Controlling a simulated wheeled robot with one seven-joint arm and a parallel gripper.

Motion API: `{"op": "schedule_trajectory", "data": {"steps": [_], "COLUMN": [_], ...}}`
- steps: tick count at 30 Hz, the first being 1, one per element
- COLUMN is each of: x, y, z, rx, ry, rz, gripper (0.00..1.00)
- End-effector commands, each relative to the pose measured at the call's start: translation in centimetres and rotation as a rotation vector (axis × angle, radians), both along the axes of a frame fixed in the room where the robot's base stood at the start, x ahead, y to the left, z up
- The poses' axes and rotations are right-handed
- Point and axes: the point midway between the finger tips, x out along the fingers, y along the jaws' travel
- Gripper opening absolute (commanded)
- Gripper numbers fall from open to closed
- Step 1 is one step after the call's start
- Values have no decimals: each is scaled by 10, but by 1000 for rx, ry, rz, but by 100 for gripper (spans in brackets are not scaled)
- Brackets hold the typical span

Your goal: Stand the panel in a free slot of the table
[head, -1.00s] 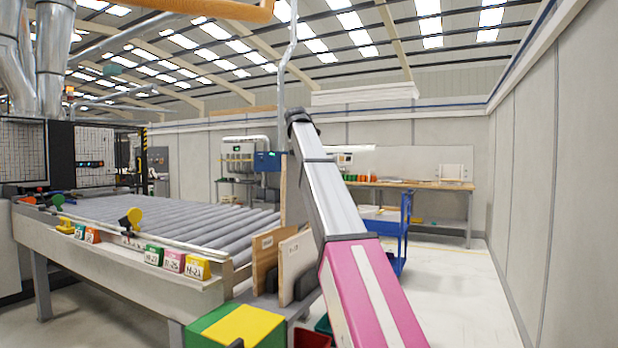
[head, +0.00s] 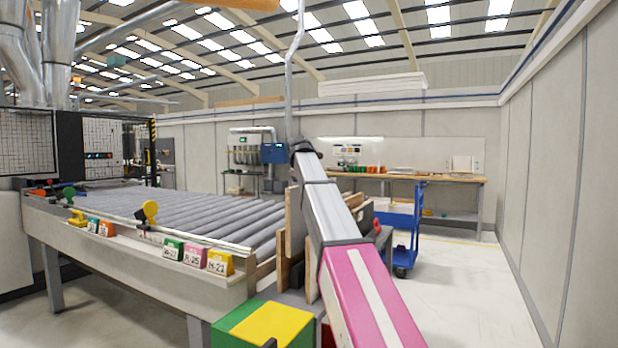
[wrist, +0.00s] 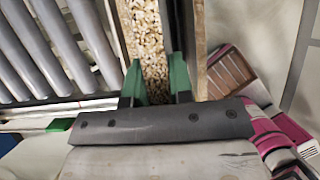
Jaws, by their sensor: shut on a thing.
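The panel (wrist: 151,45) shows in the wrist view as a chipboard edge running away between my green fingertips. My gripper (wrist: 155,86) is shut on it. In the head view an upright panel (head: 293,222) stands just left of my arm, above the dark slotted table. My arm hides my gripper and much of the slots there. Another wooden panel (wrist: 201,45) stands beside the held one on the right in the wrist view, with a dark strip between them. I cannot tell whether the held panel's lower edge is inside a slot.
A roller conveyor (head: 205,215) lies to the left, with numbered colored tags (head: 194,255) along its front edge. A green and yellow block (head: 265,325) is in front of the slots. A blue cart (head: 408,235) stands behind on the right. The floor at right is clear.

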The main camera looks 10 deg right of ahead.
Motion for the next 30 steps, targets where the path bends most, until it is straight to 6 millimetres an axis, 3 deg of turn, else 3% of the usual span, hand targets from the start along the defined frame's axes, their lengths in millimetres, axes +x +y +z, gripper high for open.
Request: {"op": "schedule_trajectory", "data": {"steps": [30], "x": [0], "y": [0], "z": [-63], "rx": [-2], "ry": [-5], "rz": [0], "gripper": [0]}}
